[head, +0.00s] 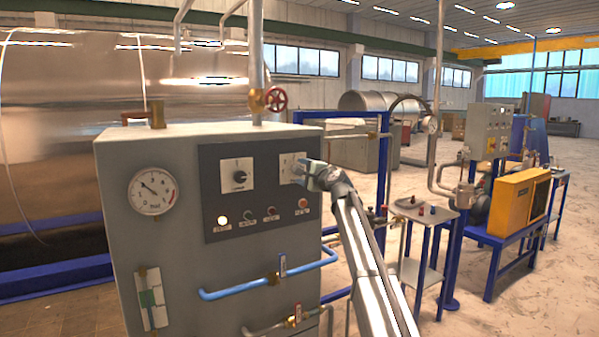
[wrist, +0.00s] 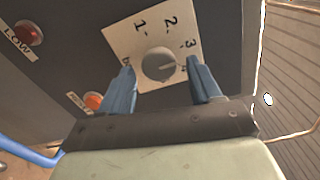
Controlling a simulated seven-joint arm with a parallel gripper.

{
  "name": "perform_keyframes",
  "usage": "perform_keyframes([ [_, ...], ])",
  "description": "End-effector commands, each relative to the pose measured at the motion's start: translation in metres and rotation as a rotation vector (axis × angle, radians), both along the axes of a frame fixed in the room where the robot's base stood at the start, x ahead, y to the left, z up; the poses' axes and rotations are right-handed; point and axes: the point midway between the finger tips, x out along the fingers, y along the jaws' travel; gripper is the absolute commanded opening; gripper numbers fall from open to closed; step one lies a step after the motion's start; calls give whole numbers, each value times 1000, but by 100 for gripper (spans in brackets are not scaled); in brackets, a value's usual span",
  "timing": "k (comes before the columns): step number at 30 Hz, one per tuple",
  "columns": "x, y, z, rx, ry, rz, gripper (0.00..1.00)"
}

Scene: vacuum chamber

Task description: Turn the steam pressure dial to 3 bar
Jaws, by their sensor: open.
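The steam pressure dial is a white square plate with a round grey knob (wrist: 159,64), marked 1, 2 and 3 in the wrist view. A light pointer line on the knob points right, a little below the 3; its exact reading is hard to tell. My gripper (wrist: 161,68) is open, its blue fingers on either side of the knob, with a gap showing at least on the right. In the head view, my gripper (head: 301,171) is at the dial plate (head: 289,160) on the dark panel and hides the knob.
A second knob (head: 239,176) is left of the dial. A lit lamp (head: 222,220) and red lamps (head: 302,203) are below. A round gauge (head: 152,192) is on the grey cabinet (head: 150,245). A blue pipe (head: 240,288) and red valve wheel (head: 276,99) stick out nearby.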

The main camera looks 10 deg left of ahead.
Motion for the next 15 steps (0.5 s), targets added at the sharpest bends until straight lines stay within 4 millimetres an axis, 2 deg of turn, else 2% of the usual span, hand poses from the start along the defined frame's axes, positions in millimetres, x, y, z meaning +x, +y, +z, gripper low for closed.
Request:
perform_keyframes([
  [1,-9,-8,-1,0,0,0,64],
  [9,-47,-45,-2,0,0,-1,64],
  [15,-69,-69,-1,1,0,-1,64],
])
